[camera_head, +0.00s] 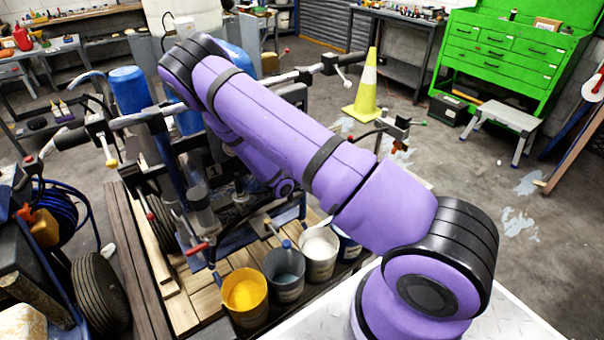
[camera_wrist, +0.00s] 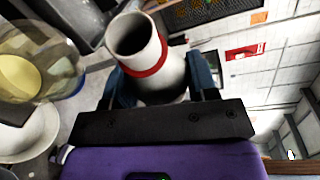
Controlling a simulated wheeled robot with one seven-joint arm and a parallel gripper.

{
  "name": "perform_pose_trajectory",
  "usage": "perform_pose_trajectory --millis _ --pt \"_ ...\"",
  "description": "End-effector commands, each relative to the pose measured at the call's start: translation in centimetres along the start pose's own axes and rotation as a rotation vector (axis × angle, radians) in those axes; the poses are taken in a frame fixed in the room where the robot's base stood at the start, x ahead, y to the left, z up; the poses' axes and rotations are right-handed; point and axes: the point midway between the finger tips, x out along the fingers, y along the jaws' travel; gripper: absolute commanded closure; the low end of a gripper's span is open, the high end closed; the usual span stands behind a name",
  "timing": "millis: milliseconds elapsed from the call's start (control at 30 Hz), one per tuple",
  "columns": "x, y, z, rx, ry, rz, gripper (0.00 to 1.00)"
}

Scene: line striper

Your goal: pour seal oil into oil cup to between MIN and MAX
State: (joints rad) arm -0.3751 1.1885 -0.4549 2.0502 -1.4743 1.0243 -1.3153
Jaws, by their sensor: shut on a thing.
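In the wrist view a white bottle (camera_wrist: 164,78) with a red band around its neck is between the dark blue fingers of my gripper (camera_wrist: 160,88), which is shut on it. Its open, dark mouth faces the camera at an angle; I see no oil flowing. Left of the bottle is a clear round cup (camera_wrist: 68,83) with a pale yellow disc or content inside, apart from the bottle. It looks like the oil cup, but I cannot read MIN or MAX marks or tell a level. In the head view my purple arm hides the gripper, bottle and cup.
The striper's frame and handlebars (camera_head: 130,118) stand behind my arm. A yellow paint bucket (camera_head: 245,296), a grey one (camera_head: 285,275) and a white one (camera_head: 319,252) stand below. A yellow cone (camera_head: 367,95) and green cabinet (camera_head: 505,50) stand farther back. The right floor is mostly open.

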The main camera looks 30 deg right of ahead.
Motion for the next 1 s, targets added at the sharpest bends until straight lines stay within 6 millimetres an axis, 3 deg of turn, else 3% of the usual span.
perform_pose_trajectory --millis 733,1000 --pt "0.00 -0.02 0.01 0.003 0.000 0.002 0.80" --pt "-0.15 -0.21 0.28 0.142 0.001 0.076 0.80"
